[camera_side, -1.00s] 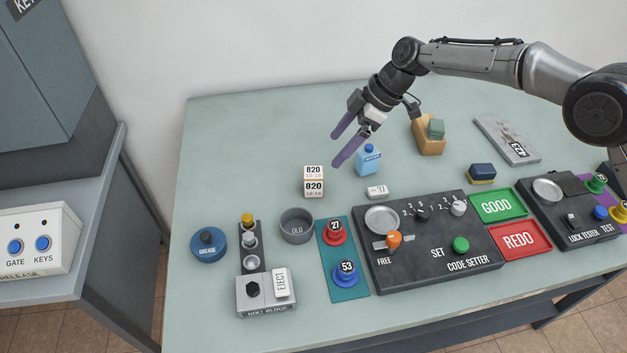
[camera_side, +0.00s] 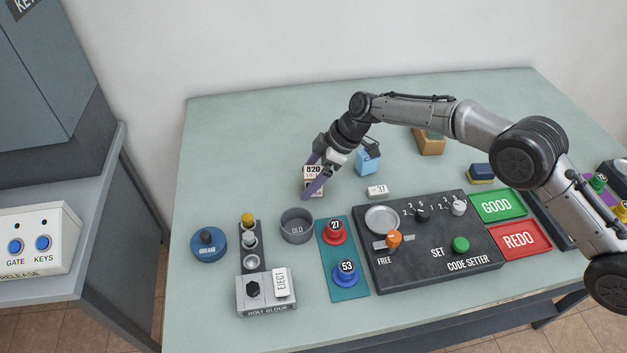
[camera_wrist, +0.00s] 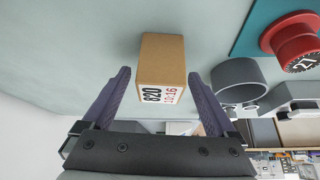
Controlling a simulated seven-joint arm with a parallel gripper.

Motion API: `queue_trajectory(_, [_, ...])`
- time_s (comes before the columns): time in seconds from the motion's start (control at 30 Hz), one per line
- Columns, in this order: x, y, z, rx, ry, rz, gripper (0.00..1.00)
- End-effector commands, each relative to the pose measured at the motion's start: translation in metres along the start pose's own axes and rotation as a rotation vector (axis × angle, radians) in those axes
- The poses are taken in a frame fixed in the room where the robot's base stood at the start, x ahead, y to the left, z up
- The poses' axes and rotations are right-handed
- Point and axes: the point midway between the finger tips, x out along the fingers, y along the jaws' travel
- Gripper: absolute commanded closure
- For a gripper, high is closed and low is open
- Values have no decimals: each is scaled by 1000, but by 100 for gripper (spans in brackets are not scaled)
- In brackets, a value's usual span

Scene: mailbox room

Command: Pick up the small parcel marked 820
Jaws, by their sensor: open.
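The small parcel marked 820 (camera_side: 313,171) stands on the table toward the back left, partly covered by my gripper's purple fingers in the side view. In the wrist view the parcel (camera_wrist: 162,68) is a brown cardboard box with a white label reading 820 and 10:16. My gripper (camera_side: 308,178) is open and its fingers reach to either side of the parcel. In the wrist view the gripper (camera_wrist: 160,92) has one finger left and one right of the box, with visible gaps, so nothing is held.
A grey OLD cup (camera_side: 297,226) stands just in front of the parcel. The red 27 piece (camera_side: 335,231) sits on a teal mat. The table left of the parcel is clear.

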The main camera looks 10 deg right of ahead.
Motion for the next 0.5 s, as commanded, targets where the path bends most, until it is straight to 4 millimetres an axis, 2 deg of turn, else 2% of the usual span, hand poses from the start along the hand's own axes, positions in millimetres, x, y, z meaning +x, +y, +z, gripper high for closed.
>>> queue_trajectory(0.1, [12,-1,0,-1,0,0,8])
queue_trajectory(0.4, [14,0,0,-1,0,1,8])
queue_trajectory(0.5, [14,0,0,0,0,0,26])
